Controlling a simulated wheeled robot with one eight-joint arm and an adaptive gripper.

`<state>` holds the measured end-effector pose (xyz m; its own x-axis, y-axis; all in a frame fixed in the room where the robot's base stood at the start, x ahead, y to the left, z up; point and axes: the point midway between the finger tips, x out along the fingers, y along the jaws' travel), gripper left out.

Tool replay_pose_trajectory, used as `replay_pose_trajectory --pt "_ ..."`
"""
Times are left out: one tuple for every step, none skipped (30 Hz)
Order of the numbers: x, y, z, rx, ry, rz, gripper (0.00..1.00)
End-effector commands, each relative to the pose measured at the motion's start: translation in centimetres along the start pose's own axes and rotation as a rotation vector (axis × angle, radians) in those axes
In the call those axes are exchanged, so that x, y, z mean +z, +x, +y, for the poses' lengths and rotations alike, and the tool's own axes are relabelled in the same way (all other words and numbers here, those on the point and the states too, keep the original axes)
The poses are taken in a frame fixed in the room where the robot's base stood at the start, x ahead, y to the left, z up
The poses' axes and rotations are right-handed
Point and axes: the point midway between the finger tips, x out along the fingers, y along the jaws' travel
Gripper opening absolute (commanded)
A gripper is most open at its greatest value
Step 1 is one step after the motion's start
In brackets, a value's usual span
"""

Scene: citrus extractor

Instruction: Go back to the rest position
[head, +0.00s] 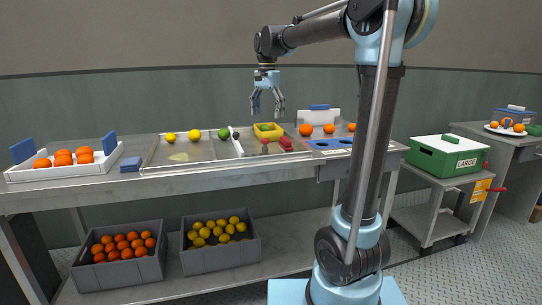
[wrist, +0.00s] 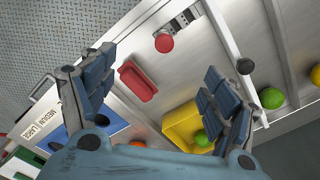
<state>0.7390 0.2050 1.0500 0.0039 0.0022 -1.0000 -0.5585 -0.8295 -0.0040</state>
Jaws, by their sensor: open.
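My gripper (head: 267,103) hangs above the back of the workbench (head: 60,198), its fingers spread and pointing down. In the wrist view my gripper (wrist: 163,93) has its two fingers wide apart with nothing between them. Below it are a yellow tray (head: 268,131) and a red block-like holder (head: 286,143). In the wrist view the yellow tray (wrist: 180,127) lies by the right finger and holds a green fruit (wrist: 202,138). The red holder (wrist: 138,81) lies between the fingers, and a red button (wrist: 164,43) is beyond it.
A white crate of oranges (head: 66,172) stands at the bench's left. Lemons (head: 194,135) and a green fruit (head: 222,133) sit in the metal tray. A blue sorting plate (head: 330,144) is at the right. Grey crates stand below. A green box (head: 446,156) is on a cart.

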Motion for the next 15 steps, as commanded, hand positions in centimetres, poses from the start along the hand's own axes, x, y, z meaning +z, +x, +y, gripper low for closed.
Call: replay_pose_trajectory --pt "-0.1 0.2 0.6 -0.002 -0.005 0.002 0.79" --pt "0.0 0.3 1.0 -0.003 -0.01 0.003 0.79" --pt "0.1 0.4 1.5 -0.005 -0.017 0.004 0.79" --pt "0.2 0.5 1.9 -0.007 -0.022 0.005 0.79" --pt "0.2 0.6 2.3 -0.008 -0.027 0.006 0.79" --pt "0.3 0.8 2.9 -0.01 -0.034 0.008 0.79" --pt "0.3 0.9 3.3 -0.012 -0.04 0.01 0.79" --pt "0.4 1.1 3.7 -0.013 -0.045 0.011 0.79" --pt "0.5 1.2 4.3 -0.016 -0.054 0.013 0.79" --pt "0.6 1.4 4.8 -0.017 -0.061 0.014 0.79" --pt "0.7 1.6 5.4 -0.019 -0.068 0.016 0.79" --pt "0.9 1.9 6.1 -0.021 -0.079 0.019 0.79" --pt "1.0 2.1 6.8 -0.023 -0.087 0.02 0.79" --pt "1.1 2.4 7.5 -0.025 -0.097 0.023 0.79" --pt "1.4 2.9 8.5 -0.028 -0.111 0.026 0.79"
